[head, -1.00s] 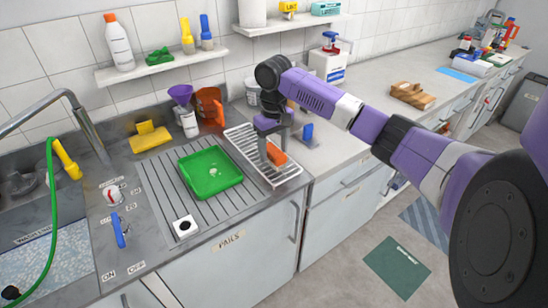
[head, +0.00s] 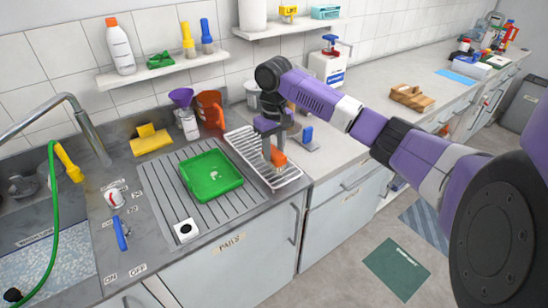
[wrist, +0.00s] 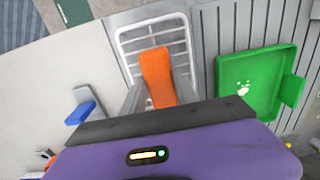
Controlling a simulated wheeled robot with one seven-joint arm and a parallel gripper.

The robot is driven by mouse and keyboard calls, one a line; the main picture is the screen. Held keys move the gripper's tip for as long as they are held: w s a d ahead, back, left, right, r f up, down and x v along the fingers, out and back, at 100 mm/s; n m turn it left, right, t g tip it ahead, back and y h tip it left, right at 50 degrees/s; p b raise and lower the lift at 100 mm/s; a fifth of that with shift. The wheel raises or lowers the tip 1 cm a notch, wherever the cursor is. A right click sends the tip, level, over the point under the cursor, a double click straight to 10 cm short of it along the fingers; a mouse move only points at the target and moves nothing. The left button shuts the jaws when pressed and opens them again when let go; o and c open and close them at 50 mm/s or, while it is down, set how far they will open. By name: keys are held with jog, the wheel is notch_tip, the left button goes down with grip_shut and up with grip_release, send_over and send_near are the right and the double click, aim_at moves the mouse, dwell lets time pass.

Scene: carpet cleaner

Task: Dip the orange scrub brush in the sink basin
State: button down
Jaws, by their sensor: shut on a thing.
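The orange scrub brush (head: 278,157) is held in my gripper (head: 271,150), above the white wire rack at the right end of the drainboard. In the wrist view the orange brush (wrist: 158,78) sits between the two grey fingers, with the rack behind it. Pale bristles show at its lower side in the head view. The sink basin (head: 45,270) is at the far left, holding water, with a curved grey faucet (head: 75,110) and a green hose. My gripper is far to the right of the basin.
A green tray (head: 212,188) lies on the ribbed drainboard between the rack (head: 258,165) and the basin. An orange jug (head: 210,108) and purple funnel (head: 181,97) stand behind. A blue-handled tool (head: 307,136) lies right of the rack. A red-and-white knob (head: 114,198) and blue lever (head: 120,233) stand beside the basin.

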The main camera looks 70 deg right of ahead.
aim_at(274, 151)
jog(key=shift+r+p, duration=2.45)
jog(key=shift+r, duration=0.15)
jog(key=shift+s+f, duration=0.1)
